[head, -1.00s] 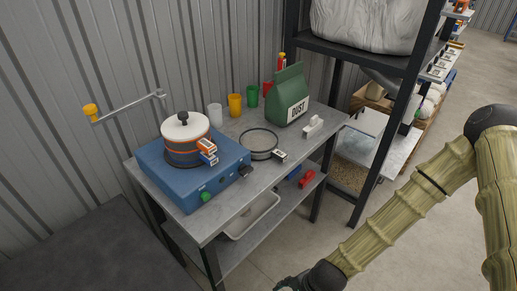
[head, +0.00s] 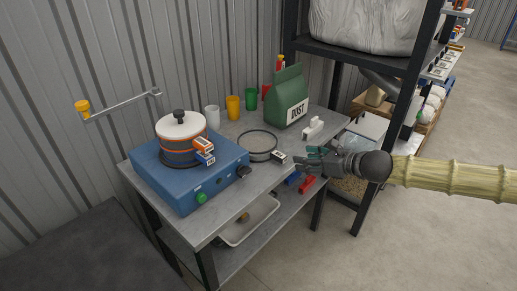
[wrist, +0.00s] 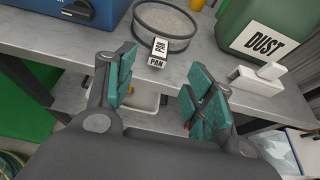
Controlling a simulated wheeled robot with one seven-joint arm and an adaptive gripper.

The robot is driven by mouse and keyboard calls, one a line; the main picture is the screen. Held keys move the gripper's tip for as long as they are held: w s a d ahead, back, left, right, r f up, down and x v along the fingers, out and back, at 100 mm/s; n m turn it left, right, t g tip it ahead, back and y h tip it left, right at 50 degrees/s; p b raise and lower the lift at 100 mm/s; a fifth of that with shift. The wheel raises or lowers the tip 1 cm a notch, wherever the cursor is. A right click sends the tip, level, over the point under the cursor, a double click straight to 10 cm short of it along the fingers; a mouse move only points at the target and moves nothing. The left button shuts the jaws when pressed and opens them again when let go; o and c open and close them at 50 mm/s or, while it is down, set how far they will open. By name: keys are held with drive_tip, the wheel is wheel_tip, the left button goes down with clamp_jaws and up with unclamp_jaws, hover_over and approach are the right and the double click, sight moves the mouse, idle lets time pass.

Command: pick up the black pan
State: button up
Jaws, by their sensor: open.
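The black pan (head: 258,136) lies on the grey metal worktop, a round dark-rimmed vessel with a greyish inside. Its short handle (head: 278,157) bears a label and points toward the front edge. In the wrist view the pan (wrist: 168,38) is at the top centre, and its tags read PAN. My gripper (head: 310,160) is just right of the handle, near the worktop's front edge, apart from the pan. In the wrist view my gripper (wrist: 158,88) has its teal-padded fingers spread wide, with nothing between them and the handle beyond.
A blue stove (head: 193,187) with a pot (head: 181,127) stands left of the pan. A green DUST bag (head: 288,97) and a white block-like item (head: 313,127) stand to the right. Several coloured cups line the back. A black-framed shelf (head: 370,60) rises beyond the right end.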

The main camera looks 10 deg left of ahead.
sight(281, 155)
drive_tip(key=p+x, duration=0.1)
drive_tip(key=x, duration=0.5)
drive_tip(key=shift+w+a, duration=0.2)
drive_tip(key=shift+p+x, duration=0.45)
drive_tip(key=shift+x, duration=1.6)
clamp_jaws()
